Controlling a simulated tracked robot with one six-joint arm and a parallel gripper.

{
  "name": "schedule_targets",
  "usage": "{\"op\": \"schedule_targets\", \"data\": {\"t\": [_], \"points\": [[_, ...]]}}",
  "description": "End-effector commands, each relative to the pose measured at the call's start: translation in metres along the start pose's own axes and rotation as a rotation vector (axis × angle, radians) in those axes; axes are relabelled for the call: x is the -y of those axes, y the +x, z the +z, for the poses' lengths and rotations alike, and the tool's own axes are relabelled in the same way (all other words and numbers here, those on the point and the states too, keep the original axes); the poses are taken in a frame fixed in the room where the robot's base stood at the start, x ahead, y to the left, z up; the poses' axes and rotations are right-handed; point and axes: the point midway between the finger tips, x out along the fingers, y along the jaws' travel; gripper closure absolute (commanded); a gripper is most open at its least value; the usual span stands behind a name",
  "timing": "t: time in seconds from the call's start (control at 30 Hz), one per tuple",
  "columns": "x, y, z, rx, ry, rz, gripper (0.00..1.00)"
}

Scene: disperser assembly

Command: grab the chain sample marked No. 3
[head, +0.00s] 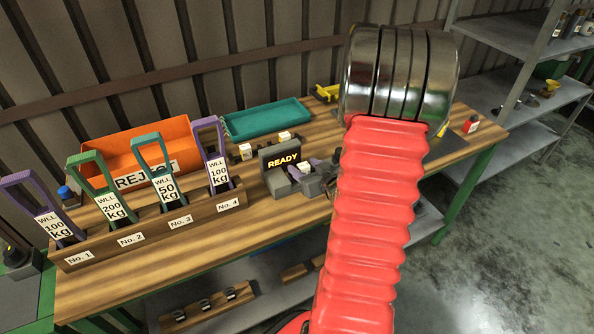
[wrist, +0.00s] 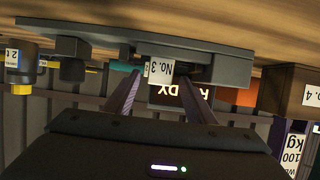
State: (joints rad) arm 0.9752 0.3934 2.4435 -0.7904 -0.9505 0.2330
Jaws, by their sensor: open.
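The white label reading No. 3 (wrist: 160,70) shows upside down in the wrist view, at the grey base of the READY tester. A small white piece there (head: 305,167) shows in the head view beside the READY display (head: 284,160); its writing is too small to read. My gripper (wrist: 162,72) is open, its two purple-grey fingers on either side of the label. I cannot tell whether the tips touch the sample. In the head view my gripper (head: 318,178) is low at the tester, partly hidden behind my red arm. The sample's chain itself is not clear.
A wooden rack (head: 88,262) at left holds several tall handled tags, with slots labelled No. 1 to No. 4. An orange REJECT tray (head: 107,146) and a teal tray (head: 262,121) stand behind. The bench front edge is clear below the tester.

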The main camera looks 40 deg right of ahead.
Motion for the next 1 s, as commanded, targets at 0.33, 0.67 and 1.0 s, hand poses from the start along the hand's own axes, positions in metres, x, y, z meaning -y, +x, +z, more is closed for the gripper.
{"op": "schedule_targets", "data": {"t": [0.33,0.67,1.0], "points": [[-0.007,0.007,0.0035,-0.001,0.003,0.009,0.5],[-0.0067,0.0069,0.0036,0.0,0.003,0.008,0.5],[-0.0066,0.0069,0.0036,0.0,0.003,0.008,0.7]]}}
